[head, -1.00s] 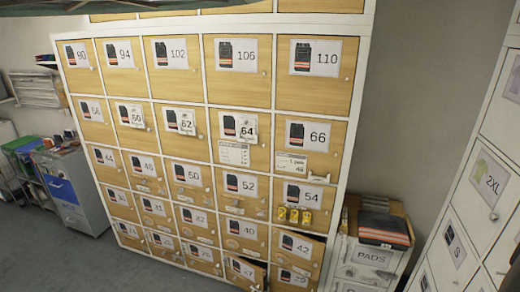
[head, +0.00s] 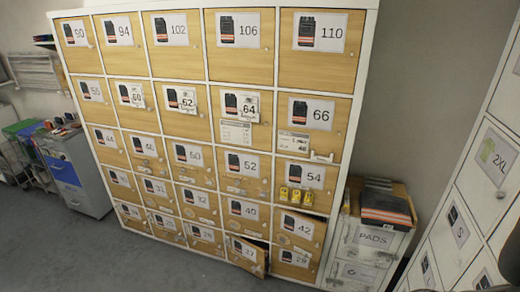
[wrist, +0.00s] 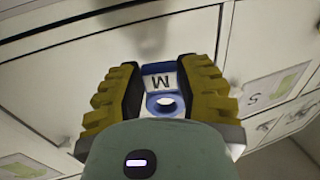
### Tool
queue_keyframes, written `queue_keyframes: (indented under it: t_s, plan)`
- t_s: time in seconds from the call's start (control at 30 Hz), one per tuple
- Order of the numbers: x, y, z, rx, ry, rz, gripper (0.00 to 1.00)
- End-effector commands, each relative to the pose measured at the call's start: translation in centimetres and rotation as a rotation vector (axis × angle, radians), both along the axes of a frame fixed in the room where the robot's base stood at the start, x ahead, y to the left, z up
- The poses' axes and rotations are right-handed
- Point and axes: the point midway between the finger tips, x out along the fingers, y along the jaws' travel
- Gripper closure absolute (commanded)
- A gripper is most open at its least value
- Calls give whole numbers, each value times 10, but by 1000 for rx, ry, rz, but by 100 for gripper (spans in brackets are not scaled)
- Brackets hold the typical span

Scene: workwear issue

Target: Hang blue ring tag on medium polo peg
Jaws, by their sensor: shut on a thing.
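In the wrist view my gripper (wrist: 163,88) is shut on a blue ring tag (wrist: 166,104). The tag has a round blue ring with a hole, nearest the camera, and a white face with a dark letter that reads as M or W. Both yellow-and-black fingers press on its sides. Beyond it are white locker doors, one with a blurred metal fitting (wrist: 150,38) just past the fingertips. I cannot tell whether this is the medium polo peg, and no M polo label is readable. The head view does not clearly show the gripper or tag.
White lockers with a 2XL polo label (head: 497,158) stand at the right of the head view. A wooden-door locker bank (head: 235,115) fills the middle, its lower door 37 (head: 247,254) ajar. A PADS cabinet (head: 372,238) stands between them. Grey floor (head: 95,258) is clear at left.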

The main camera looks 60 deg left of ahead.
Motion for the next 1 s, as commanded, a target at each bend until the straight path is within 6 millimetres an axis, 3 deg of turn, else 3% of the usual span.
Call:
queue_keyframes:
  t_s: [0.63, 1.0]
  plan:
    - [22, -30, -6, 2, 2, -2, 81]
    - [29, -38, -9, 1, 1, -1, 81]
